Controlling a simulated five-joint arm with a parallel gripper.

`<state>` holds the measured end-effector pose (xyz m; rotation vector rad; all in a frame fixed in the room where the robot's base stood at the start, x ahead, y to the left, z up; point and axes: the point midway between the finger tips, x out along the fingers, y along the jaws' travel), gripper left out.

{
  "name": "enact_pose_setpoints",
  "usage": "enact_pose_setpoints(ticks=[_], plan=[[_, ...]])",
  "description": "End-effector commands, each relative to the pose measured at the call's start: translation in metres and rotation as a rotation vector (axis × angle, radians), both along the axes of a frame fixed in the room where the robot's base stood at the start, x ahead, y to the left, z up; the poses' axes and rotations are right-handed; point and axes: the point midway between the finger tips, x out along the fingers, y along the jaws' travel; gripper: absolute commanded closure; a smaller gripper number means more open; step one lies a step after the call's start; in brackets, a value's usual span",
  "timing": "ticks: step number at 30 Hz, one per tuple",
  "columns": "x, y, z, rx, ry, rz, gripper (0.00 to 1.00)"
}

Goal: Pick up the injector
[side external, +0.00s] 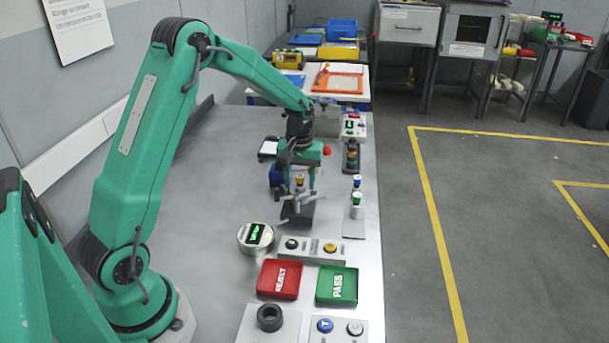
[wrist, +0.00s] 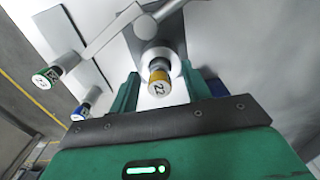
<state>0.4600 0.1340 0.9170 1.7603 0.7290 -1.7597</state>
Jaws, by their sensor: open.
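An injector with a yellow ring and a pale end marked 22 (wrist: 158,84) stands in a holder on a dark plate (side external: 297,213). My gripper (side external: 302,186) is open above the plate, pointing down. In the wrist view its two green fingers (wrist: 161,92) lie on either side of the yellow-ringed injector, with gaps visible. A green-ringed injector (side external: 355,199) and a blue-ringed injector (side external: 357,181) stand on a grey strip to the right. They also show at the left of the wrist view, green (wrist: 45,77) and blue (wrist: 80,112).
A round gauge with a green display (side external: 256,236), a button box (side external: 313,249), a red REJECT tray (side external: 279,279) and a green PASS tray (side external: 337,285) lie nearer the camera.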

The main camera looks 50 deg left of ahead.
Motion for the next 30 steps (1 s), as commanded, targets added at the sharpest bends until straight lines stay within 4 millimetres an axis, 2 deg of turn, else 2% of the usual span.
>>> enact_pose_setpoints(ticks=[6, 8, 12, 14, 24, 30], plan=[[0.000, 0.000, 0.000, 0.000, 0.000, 0.000, 0.52], [0.000, 0.000, 0.000, 0.000, 0.000, 0.000, 0.62], [0.000, 0.000, 0.000, 0.000, 0.000, 0.000, 0.89], [0.000, 0.000, 0.000, 0.000, 0.000, 0.000, 1.00], [0.000, 0.000, 0.003, 0.000, -0.001, 0.000, 1.00], [0.001, 0.000, 0.015, 0.001, -0.003, 0.000, 1.00]])
